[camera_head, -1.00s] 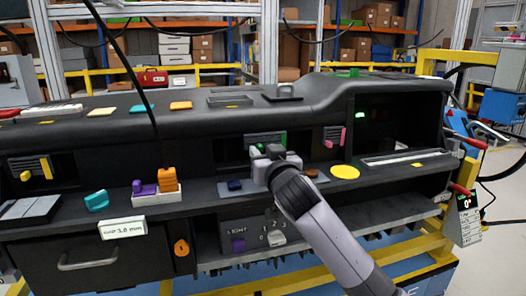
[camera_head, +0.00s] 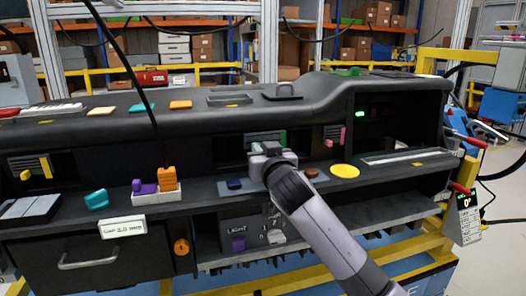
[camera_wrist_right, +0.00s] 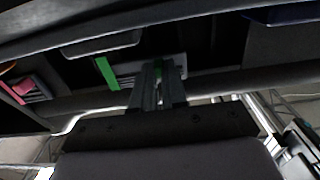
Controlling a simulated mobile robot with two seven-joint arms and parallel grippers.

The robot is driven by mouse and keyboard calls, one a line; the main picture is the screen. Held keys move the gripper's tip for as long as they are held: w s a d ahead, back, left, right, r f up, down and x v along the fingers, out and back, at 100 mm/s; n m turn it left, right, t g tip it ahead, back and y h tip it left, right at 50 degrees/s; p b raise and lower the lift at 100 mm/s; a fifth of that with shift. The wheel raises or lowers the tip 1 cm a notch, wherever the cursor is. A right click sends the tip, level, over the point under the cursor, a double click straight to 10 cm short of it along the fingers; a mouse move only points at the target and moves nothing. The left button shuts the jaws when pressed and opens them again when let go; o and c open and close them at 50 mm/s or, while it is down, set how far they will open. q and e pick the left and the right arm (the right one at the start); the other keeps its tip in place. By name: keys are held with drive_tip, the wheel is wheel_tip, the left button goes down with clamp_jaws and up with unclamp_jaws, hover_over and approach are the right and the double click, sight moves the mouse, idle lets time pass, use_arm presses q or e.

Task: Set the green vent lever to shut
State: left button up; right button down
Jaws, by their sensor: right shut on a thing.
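The green vent (camera_head: 262,137) sits in the middle of the dashboard, with grey slats and an upright green strip (camera_head: 283,138) at its right side. My right gripper (camera_head: 262,151) is in front of the vent's lower part. In the right wrist view, its fingers (camera_wrist_right: 158,78) are shut on the green vent lever (camera_wrist_right: 158,69), of which only a small green piece shows. The green strip (camera_wrist_right: 107,73) stands apart from the fingers there. The gripper hides most of the lever in the head view. My left gripper is not in view.
A vent with pink parts (camera_head: 343,135) is to the right, and one with yellow parts (camera_head: 45,166) is far left. A dark blue piece (camera_head: 234,184), a brown disc (camera_head: 311,173) and a yellow disc (camera_head: 345,171) lie on the ledge near the gripper. A black cable hangs at left.

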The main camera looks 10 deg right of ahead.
drive_tip(key=shift+s+a, duration=0.1)
drive_tip(key=shift+a, duration=1.15)
drive_tip(key=c, duration=1.2)
unclamp_jaws()
drive_tip(key=shift+o, duration=0.2)
drive_tip(key=shift+s+d+b, duration=0.15)
drive_tip(key=shift+s+b, duration=0.05)
drive_tip(key=shift+s, duration=1.35)
drive_tip(key=shift+s+d+b, duration=0.15)
drive_tip(key=shift+s, duration=1.9)
